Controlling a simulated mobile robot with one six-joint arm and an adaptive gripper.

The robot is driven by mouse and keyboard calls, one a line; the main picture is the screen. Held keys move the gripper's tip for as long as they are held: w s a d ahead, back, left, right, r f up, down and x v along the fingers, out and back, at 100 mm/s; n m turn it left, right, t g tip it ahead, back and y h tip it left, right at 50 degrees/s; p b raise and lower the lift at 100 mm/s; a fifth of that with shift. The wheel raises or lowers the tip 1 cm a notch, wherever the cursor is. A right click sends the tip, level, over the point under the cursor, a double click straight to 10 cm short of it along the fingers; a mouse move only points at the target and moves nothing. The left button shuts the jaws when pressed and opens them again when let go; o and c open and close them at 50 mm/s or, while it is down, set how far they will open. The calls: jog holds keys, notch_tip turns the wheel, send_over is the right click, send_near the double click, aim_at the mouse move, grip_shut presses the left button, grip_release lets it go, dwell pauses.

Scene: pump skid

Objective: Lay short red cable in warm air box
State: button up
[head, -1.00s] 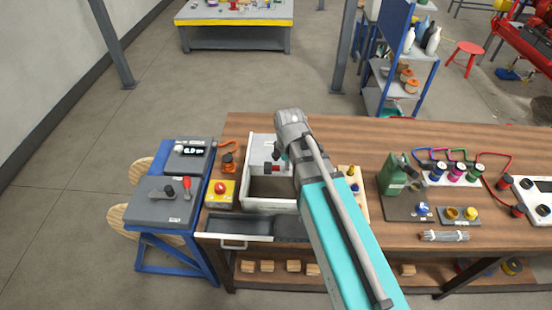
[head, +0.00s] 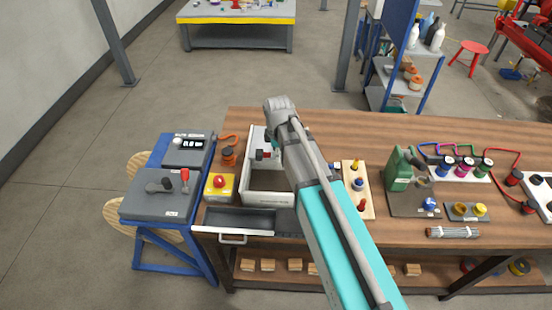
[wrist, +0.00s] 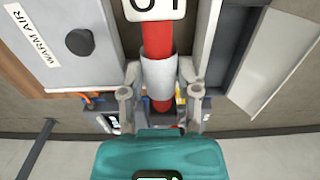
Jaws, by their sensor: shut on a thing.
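My gripper (wrist: 159,78) is shut on the short red cable (wrist: 157,40), around a pale sleeve on it. The cable also shows as a small red piece in the head view (head: 261,155), with a white tag on its end in the wrist view. The warm air box (head: 268,198) has white walls and a bare brown floor at its front. Its grey panel (wrist: 60,25), marked WARM AIR, with a dark knob, covers the rear part. The cable is over the box beside this panel; its height is unclear. My arm hides most of the gripper and the box's right side in the head view.
A yellow box with a red button (head: 219,182) and an orange coil (head: 228,155) stand left of the box. An open drawer (head: 240,222) juts out in front. A wooden block with coloured plugs (head: 357,190) and a green can (head: 398,170) stand to the right.

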jog(key=shift+w+a+f, duration=0.35)
jog(key=shift+w+f, duration=0.1)
jog(key=shift+w, duration=0.05)
jog(key=b, duration=0.8)
send_near(276, 186)
jog(key=shift+f+b, duration=3.5)
jog(key=shift+b, duration=0.5)
dwell(0.8)
jog(key=o, duration=1.1)
jog(key=shift+r, duration=0.15)
